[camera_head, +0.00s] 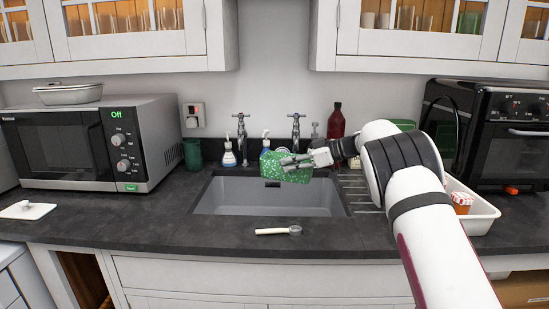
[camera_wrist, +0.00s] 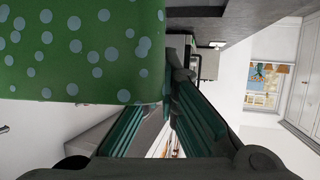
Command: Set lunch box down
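The lunch box, green with pale dots (camera_head: 272,172), is at the back of the sink in the head view, above the basin with nothing visible beneath it. My gripper (camera_head: 297,162) reaches in from the right and is at its upper right side, apparently shut on it. In the wrist view the dotted lunch box (camera_wrist: 80,50) fills the upper left and hides the tip of one finger. My gripper's teal-padded fingers (camera_wrist: 165,85) converge at its lower right edge; the exact contact is partly hidden.
The sink (camera_head: 265,198) lies below. A microwave (camera_head: 60,145) stands left with a lidded dish (camera_head: 68,93) on it. Soap bottles (camera_head: 229,153) and taps line the back. A brush (camera_head: 275,231) lies at the front edge. A white tray (camera_head: 482,222) and black oven (camera_head: 515,140) are right.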

